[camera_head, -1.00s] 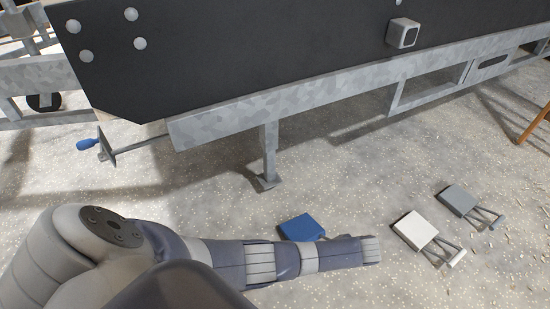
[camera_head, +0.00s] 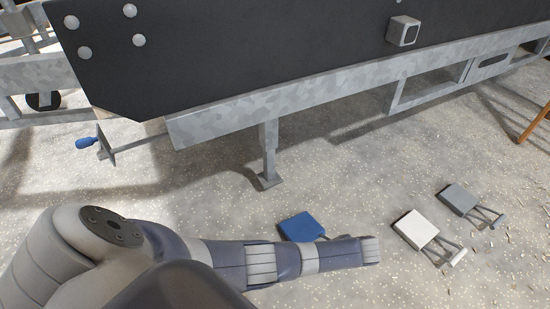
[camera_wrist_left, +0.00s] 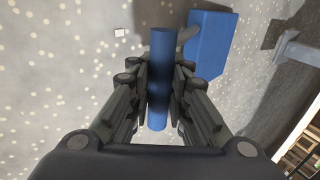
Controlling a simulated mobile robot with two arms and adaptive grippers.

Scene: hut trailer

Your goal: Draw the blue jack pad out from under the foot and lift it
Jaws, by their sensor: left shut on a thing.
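The blue jack pad (camera_head: 300,226) is clear of the foot (camera_head: 270,182), in front of it and a little to the right. In the wrist view its blue block (camera_wrist_left: 210,45) joins a grey rod and a blue grip bar (camera_wrist_left: 163,43). My left gripper (camera_wrist_left: 160,85) is shut on that bar, one jaw on each side. In the head view my left forearm hides the gripper and the handle. Whether the pad touches the floor is hard to tell. The foot (camera_wrist_left: 290,46) also shows at upper right in the wrist view. My right gripper is not in view.
A white pad (camera_head: 414,229) and a grey pad (camera_head: 459,199) with handles lie on the speckled floor to the right. The trailer's galvanised frame (camera_head: 330,98) runs above the foot. A crank with a blue knob (camera_head: 86,142) sticks out at left. Wood chips lie at far right.

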